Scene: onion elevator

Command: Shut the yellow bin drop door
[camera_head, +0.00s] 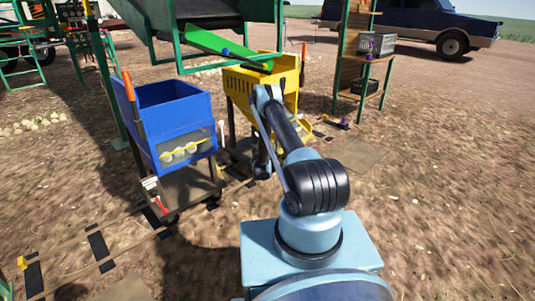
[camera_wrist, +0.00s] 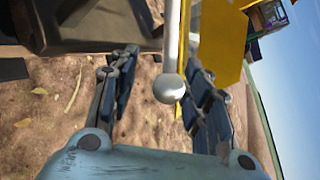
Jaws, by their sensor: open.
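The yellow bin (camera_head: 240,84) stands on dark legs beyond my arm in the head view. A yellow flap shows low on its right side (camera_head: 303,128), partly hidden by my arm. In the wrist view, a yellow panel (camera_wrist: 222,45) fills the upper right, beside a pale grey rod with a ball end (camera_wrist: 170,88). My gripper (camera_wrist: 162,72) is open, with one finger on each side of the rod. The ball lies nearer the right finger; whether they touch I cannot tell. In the head view my arm hides most of the gripper.
A blue bin (camera_head: 180,125) with an orange-handled tool stands left of the yellow bin. A green chute (camera_head: 215,45) slopes down over the yellow bin. A wooden shelf (camera_head: 352,65) holding crates stands at the right. Open dirt ground lies to the right.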

